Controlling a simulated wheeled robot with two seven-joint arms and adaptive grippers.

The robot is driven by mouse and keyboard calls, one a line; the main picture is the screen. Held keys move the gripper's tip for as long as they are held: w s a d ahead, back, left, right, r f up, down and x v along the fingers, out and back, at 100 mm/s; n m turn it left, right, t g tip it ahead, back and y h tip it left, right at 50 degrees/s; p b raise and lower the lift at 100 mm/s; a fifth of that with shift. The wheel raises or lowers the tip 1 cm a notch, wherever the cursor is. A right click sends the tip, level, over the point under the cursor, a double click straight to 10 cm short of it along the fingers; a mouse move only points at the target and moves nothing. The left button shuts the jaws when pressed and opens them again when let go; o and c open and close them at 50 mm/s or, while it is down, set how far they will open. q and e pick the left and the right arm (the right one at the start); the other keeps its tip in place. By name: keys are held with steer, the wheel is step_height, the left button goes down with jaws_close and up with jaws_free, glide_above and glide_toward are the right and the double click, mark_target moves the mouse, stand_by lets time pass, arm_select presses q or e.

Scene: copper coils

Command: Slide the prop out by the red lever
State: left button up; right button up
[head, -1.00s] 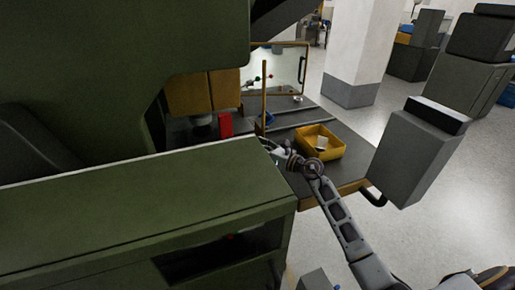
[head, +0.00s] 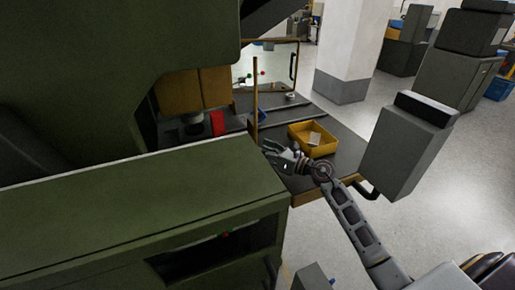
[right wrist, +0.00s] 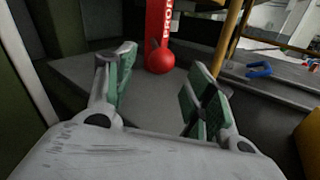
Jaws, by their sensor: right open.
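A red upright piece with white lettering, partly cut off at the top, shows in the right wrist view (right wrist: 160,18), with a red ball knob (right wrist: 159,61) at its lower end. In the head view the red piece (head: 217,123) stands in the machine's opening, left of a thin yellow post (head: 255,100). My right gripper (head: 268,149) is open and empty at the edge of the green housing, to the right of the red piece. In the right wrist view the knob lies beyond and between the open green-padded fingers (right wrist: 160,76), apart from them. My left gripper is not in view.
The green machine housing (head: 150,215) fills the left and front. A yellow bin (head: 297,143) with a pale piece inside sits on the dark table to the right. A grey box-shaped unit (head: 405,150) stands farther right. The yellow post (right wrist: 229,38) is close right of the knob.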

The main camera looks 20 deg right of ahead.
steer(key=v, duration=0.6)
stand_by(0.3)
stand_by(0.4)
steer(key=shift+s, duration=0.1)
